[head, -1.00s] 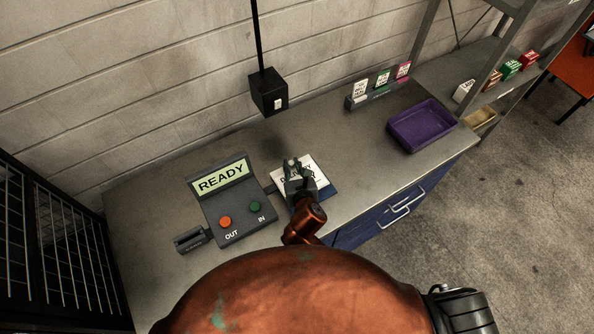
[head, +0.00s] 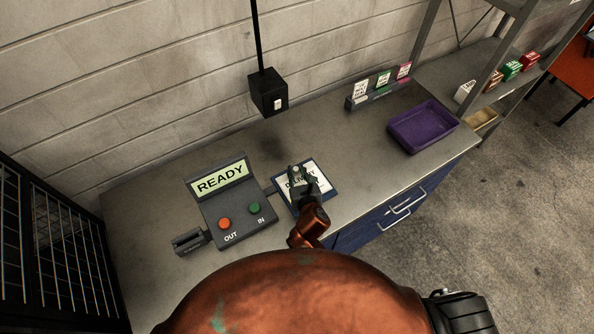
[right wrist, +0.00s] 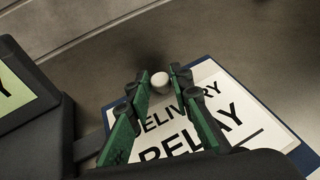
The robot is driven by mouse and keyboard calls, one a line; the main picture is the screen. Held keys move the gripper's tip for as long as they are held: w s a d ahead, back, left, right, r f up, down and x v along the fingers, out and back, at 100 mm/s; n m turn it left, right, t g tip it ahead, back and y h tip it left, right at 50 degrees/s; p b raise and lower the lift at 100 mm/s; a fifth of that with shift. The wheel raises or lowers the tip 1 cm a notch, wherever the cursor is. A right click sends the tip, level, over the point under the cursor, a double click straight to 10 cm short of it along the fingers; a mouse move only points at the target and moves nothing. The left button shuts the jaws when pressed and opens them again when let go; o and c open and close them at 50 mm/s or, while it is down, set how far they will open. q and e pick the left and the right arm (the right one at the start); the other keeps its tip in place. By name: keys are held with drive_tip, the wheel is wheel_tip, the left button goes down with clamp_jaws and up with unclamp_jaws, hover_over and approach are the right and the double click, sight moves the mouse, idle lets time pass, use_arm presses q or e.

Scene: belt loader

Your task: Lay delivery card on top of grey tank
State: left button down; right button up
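The delivery card (head: 312,184) is a white plate lettered "DELIVERY" with a pale round knob; it also shows in the right wrist view (right wrist: 205,100). It lies within the border of a blue board (head: 329,199) on the bench; any small gap beneath it is hard to judge. My right gripper (head: 297,172) is over the card. In the right wrist view its green fingertips (right wrist: 161,82) close on the knob from both sides. My arm hides part of the card. No grey tank is recognisable in view. My left gripper is out of view.
A console (head: 238,213) reading "READY", with orange and green buttons, stands left of the card. A purple tray (head: 452,133) and a rack of small cards (head: 381,88) are further right. A black box (head: 268,92) hangs above the bench. The bench between card and tray is clear.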

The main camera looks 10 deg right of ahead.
drive_tip(key=shift+o, duration=1.4)
